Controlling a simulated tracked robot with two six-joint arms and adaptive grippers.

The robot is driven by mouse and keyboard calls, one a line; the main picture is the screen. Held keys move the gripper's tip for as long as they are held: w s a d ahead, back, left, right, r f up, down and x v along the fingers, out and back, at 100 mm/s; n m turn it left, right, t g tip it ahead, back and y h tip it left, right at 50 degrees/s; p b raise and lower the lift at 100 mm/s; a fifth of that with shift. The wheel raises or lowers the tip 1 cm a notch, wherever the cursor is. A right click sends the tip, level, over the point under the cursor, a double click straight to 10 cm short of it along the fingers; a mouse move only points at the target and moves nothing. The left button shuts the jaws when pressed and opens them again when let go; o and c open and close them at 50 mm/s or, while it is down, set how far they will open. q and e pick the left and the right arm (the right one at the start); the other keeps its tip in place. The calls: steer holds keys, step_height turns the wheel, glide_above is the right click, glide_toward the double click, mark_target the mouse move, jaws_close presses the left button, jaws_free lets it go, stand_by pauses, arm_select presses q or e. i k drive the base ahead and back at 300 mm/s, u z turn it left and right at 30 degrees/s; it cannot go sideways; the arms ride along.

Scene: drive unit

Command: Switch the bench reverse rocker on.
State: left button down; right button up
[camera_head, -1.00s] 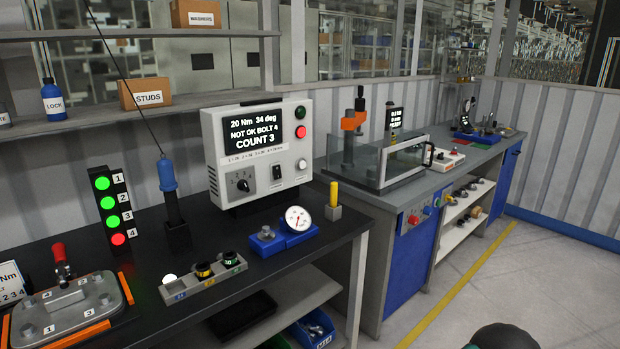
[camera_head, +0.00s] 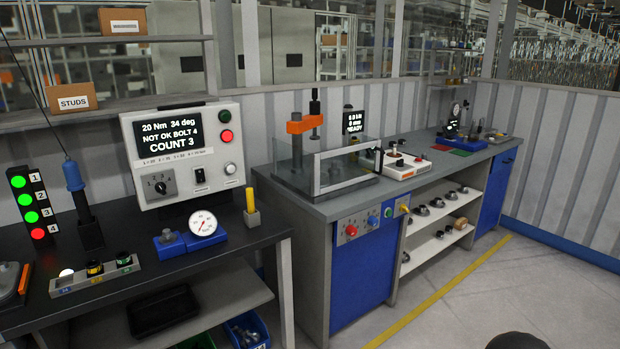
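A grey controller box (camera_head: 213,151) stands at the back of the dark left bench. Its screen (camera_head: 171,134) reads "20 Nm 34 deg, NOT OK BOLT 4, COUNT 3". Low on its front is a small black rocker switch (camera_head: 200,176), between a black rotary selector (camera_head: 160,187) and a pale round knob (camera_head: 230,168). The rocker's label and which way it is tipped are too small to tell. A green button (camera_head: 225,116) and a red button (camera_head: 227,136) sit at the upper right of the front. Neither of my grippers shows in this view.
A stack light (camera_head: 32,206), a blue-topped tool (camera_head: 76,190), a socket tray (camera_head: 94,275), a dial gauge (camera_head: 203,224) and a yellow-topped pin (camera_head: 251,206) stand around the box. The right bench (camera_head: 350,204) holds a guarded press (camera_head: 305,150).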

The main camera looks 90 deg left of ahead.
mark_target(200, 176)
steer(key=z, duration=0.65)
steer(key=i, duration=0.2)
steer(key=u, duration=2)
steer(key=i, duration=0.25)
steer(key=u, duration=2.05)
steer(key=k, duration=0.65)
steer(key=u, duration=0.4)
steer(key=i, duration=1.65)
steer(key=z, duration=0.35)
